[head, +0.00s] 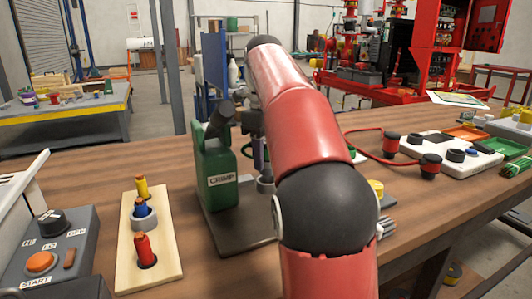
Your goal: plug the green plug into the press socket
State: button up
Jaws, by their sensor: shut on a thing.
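The green press (219,176), labelled CRIMP, stands on a dark base plate (240,232) left of my arm, with a black handle on top. Its socket cannot be made out.
A wooden block (168,262) with yellow, blue and red pieces stands left of the press. A grey control box (78,257) is at far left. A white socket panel (433,143) with black sockets and a red cable (364,154) lie right. Bare bench shows at the back left.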

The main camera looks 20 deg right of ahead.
aim_at(266, 167)
jog(key=shift+f+b, duration=1.05)
jog(key=shift+f, duration=0.7)
jog(key=o, duration=1.3)
jog(key=shift+c, duration=0.2)
notch_tip(266, 167, up, 6)
jog(key=shift+w+f+p, duration=0.1)
jog(key=shift+p, duration=1.15)
jog(key=shift+r, duration=1)
